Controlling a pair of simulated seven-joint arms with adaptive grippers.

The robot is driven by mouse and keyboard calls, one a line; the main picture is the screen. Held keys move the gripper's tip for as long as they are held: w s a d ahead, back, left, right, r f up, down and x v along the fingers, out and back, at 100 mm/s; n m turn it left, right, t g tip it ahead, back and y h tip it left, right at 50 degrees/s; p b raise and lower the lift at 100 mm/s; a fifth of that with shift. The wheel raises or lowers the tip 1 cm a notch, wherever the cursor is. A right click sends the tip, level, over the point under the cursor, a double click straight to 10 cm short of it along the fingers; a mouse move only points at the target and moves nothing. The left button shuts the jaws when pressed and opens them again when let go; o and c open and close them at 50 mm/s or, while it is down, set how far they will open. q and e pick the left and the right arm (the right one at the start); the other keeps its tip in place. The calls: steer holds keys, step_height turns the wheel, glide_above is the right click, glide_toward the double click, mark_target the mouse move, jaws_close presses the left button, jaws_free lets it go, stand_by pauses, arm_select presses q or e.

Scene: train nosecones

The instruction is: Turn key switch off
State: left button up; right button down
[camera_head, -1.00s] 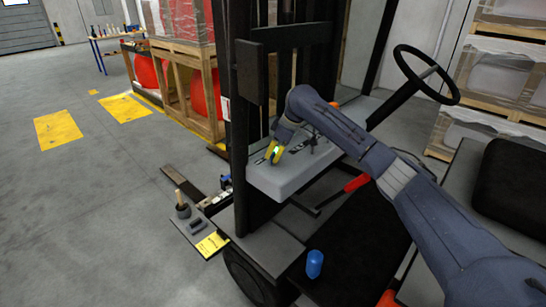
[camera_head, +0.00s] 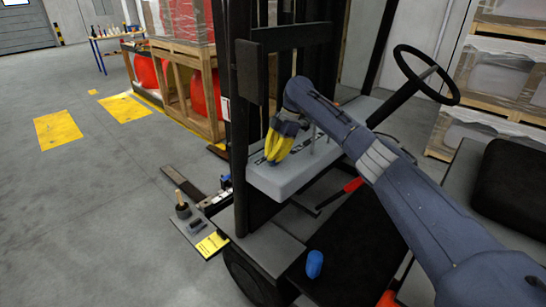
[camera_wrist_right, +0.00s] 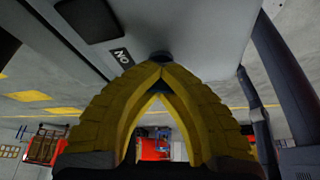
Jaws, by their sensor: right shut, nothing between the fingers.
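The grey control console (camera_head: 290,180) sits beside the forklift mast. My right gripper (camera_head: 270,160) has yellow fingers pointing down at the left part of the console's top. In the right wrist view, my right gripper (camera_wrist_right: 160,68) is shut and empty, its fingertips meeting in front of a small dark round part (camera_wrist_right: 160,57) on the console. That part may be the key switch; the fingertips partly cover it, so its position and contact cannot be told. An "ON" label (camera_wrist_right: 122,58) appears upside down beside it. My left gripper is not in view.
Thin levers (camera_head: 314,138) stand on the console right of the gripper. The black mast (camera_head: 240,130) rises close on the left. A steering wheel (camera_head: 425,75) is at upper right, a red lever (camera_head: 353,185) below the console, and a blue cylinder (camera_head: 314,264) lower down.

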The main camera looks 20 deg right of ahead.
steer(key=shift+n, duration=0.7)
steer(key=c, duration=2.2)
jaws_free()
steer(key=c, duration=1)
jaws_free()
steer(key=shift+c, duration=0.2)
